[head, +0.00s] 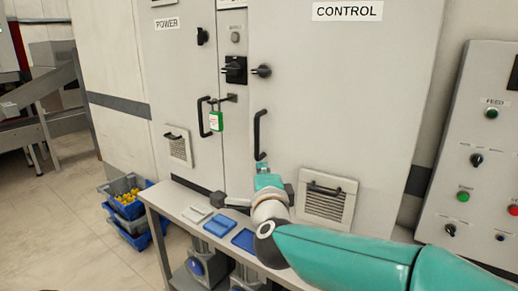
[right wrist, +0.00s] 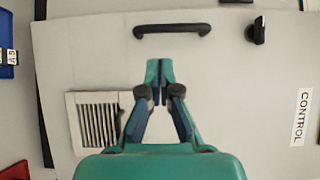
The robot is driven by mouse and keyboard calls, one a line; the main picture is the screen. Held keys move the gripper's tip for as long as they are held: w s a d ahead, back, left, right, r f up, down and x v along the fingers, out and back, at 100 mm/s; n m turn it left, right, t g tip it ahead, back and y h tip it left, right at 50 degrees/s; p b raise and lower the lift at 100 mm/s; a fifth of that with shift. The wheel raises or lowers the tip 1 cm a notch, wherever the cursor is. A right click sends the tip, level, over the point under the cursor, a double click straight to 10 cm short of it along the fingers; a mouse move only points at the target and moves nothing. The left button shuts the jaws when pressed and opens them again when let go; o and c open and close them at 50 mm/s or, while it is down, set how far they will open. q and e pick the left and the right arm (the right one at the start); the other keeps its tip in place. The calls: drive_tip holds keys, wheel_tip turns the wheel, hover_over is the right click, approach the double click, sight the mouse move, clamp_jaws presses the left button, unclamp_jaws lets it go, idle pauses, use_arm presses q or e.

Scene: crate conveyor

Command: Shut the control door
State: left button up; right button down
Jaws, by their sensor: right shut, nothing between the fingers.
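The control door (head: 330,110) is a wide light grey panel with a CONTROL label. In the right wrist view the door (right wrist: 240,100) looks slightly ajar, its handle-side edge standing a little proud of the frame. Its black bar handle (head: 258,135) is upright near the left edge. A black knob (head: 262,71) sits above it. My right gripper (head: 262,168) is shut and empty in front of the door, just below the handle. In the right wrist view the closed fingertips (right wrist: 158,68) lie apart from the handle (right wrist: 172,29). My left gripper is out of view.
A grey bench (head: 170,204) with blue and grey trays stands below the doors. The POWER door (head: 175,90) is at the left, with a green tag (head: 216,121) at its handle. A button panel (head: 480,130) stands at the right. Blue crates (head: 130,208) are on the floor.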

sight(257, 148)
drive_tip(key=w+p, duration=0.1)
drive_tip(key=w, duration=0.2)
drive_tip(key=w+p, duration=0.1)
drive_tip(key=w, duration=0.3)
drive_tip(key=w+p, duration=0.1)
drive_tip(key=w, duration=0.3)
drive_tip(key=shift+a+f, duration=0.1)
drive_tip(key=shift+a, duration=0.3)
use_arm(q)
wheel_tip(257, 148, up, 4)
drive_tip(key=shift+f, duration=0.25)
